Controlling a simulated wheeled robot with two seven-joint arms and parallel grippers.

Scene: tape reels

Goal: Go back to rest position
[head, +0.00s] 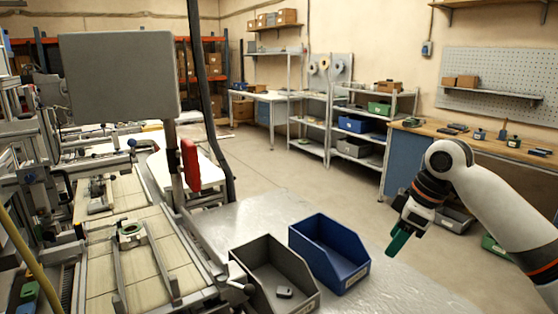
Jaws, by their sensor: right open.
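My right gripper (397,243) hangs at the end of my white and black right arm, which comes in from the right edge. Its green fingertips point down and left, to the right of the blue bin (327,248) and apart from it. I see nothing held in it. My left gripper is not in view. A grey bin (252,258) stands to the left of the blue bin, with a small dark object (284,292) inside near its front. The visible inside of the blue bin looks empty.
The bins stand on a shiny metal table (262,209). A machine with a pale bed (128,255) and a grey screen (120,77) fills the left. Shelves and a workbench (475,141) stand behind, with open floor (290,180) between.

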